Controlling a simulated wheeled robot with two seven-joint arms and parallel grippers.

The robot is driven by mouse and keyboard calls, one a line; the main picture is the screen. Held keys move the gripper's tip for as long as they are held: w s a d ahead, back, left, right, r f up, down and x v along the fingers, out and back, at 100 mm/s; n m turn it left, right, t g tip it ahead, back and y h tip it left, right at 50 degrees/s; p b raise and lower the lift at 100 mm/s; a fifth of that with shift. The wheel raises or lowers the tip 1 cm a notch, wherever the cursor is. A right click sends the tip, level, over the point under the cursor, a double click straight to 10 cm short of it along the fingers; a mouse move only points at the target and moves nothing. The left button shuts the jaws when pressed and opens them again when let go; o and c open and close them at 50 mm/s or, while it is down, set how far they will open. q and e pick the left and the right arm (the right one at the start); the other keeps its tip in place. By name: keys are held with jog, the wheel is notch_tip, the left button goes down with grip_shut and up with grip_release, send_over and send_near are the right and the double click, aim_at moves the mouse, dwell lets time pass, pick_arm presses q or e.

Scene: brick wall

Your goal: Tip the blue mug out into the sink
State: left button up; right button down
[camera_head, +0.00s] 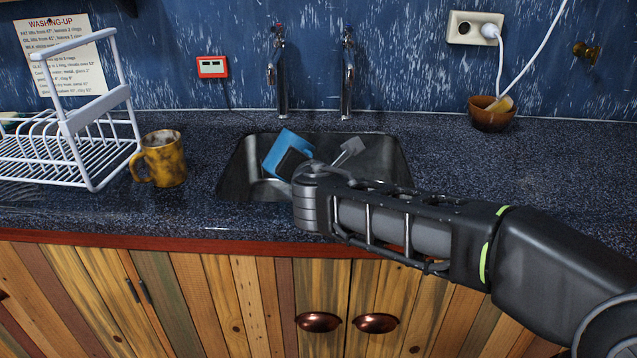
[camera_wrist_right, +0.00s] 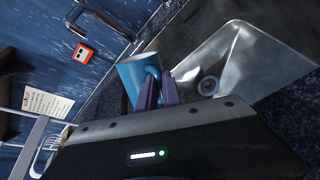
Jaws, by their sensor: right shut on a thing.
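The blue mug (camera_head: 279,148) is tilted over the left part of the metal sink (camera_head: 387,158). It also shows in the right wrist view (camera_wrist_right: 132,79), beside the sink basin (camera_wrist_right: 255,55) with its round drain. My right gripper (camera_wrist_right: 159,91) is shut on the mug at its handle side. In the head view my own wrist hides the fingers and part of the mug. I cannot see into the mug or any liquid leaving it. My left gripper is not in view.
A mottled yellow mug (camera_head: 162,158) stands on the counter (camera_head: 520,175) left of the sink, next to a white dish rack (camera_head: 95,125). Two taps (camera_head: 347,75) rise behind the sink. A brown bowl (camera_head: 490,118) stands at the back right. The counter right of the sink is clear.

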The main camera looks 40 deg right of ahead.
pick_arm(q)
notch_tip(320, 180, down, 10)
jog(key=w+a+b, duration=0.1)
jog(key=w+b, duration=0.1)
jog(key=b, duration=0.6)
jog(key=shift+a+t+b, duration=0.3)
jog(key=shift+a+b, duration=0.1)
pick_arm(e)
jog(key=a+n+t+h, duration=0.1)
jog(key=n, duration=0.1)
jog(key=a+r+n+t+h, duration=0.1)
jog(key=a+n, duration=0.1)
jog(key=a+r+n+t+h, duration=0.1)
jog(key=a+n+h, duration=0.1)
jog(key=shift+w+a, duration=0.2)
jog(key=shift+r, duration=0.1)
